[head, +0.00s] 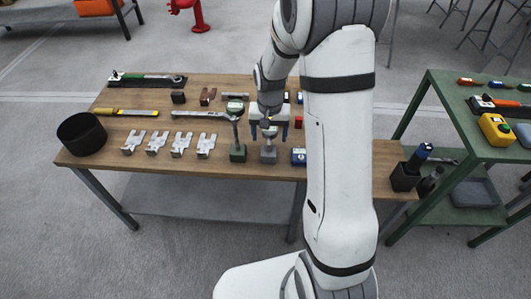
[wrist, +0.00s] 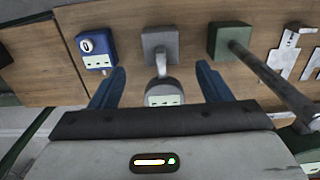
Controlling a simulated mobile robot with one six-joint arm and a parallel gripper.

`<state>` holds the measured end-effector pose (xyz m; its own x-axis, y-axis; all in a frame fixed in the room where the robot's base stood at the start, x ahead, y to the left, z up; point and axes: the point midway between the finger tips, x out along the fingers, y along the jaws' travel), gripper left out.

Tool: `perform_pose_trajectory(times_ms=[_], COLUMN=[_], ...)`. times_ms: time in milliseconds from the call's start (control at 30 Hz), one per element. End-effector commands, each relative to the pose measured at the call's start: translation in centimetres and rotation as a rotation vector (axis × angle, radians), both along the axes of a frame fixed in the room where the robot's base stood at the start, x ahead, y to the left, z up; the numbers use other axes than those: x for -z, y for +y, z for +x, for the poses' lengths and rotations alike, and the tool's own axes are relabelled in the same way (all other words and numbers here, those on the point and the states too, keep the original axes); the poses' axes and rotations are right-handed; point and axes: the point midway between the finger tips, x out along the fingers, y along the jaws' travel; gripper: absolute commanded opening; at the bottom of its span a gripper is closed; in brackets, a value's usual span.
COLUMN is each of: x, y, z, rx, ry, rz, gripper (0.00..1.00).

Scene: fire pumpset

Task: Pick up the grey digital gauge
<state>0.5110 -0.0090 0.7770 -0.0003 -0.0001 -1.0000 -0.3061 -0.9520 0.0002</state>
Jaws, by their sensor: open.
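The grey digital gauge (head: 268,154) stands on the wooden table near its front edge, with a square grey base and a round head. In the wrist view the gauge (wrist: 163,93) shows its pale display and lies between the two blue fingers. My gripper (head: 268,132) is open over the gauge, pointing down; in the wrist view the gripper (wrist: 161,72) has a finger on each side of it, with visible gaps. Whether the fingers are low enough to surround the head is hard to tell.
A green-based tool with a long rod (head: 238,152) stands close to the left. A blue box gauge (wrist: 95,48) is close on the other side. Several metal brackets (head: 157,143) and a black bin (head: 81,134) are further left. A green bench (head: 440,100) stands right.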

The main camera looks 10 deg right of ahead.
Motion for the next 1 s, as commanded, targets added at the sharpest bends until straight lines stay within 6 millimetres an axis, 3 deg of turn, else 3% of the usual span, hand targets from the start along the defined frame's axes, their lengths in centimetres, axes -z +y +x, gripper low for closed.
perform_pose_trajectory(times_ms=[400,733,1000], x=[5.6,6.2,6.2], y=[0.1,0.1,0.0], z=[0.2,0.3,0.3], rx=[0.000,0.001,0.001], ry=[0.002,-0.001,0.000], rz=[0.000,0.000,0.000], gripper=[0.71,0.71,0.49])
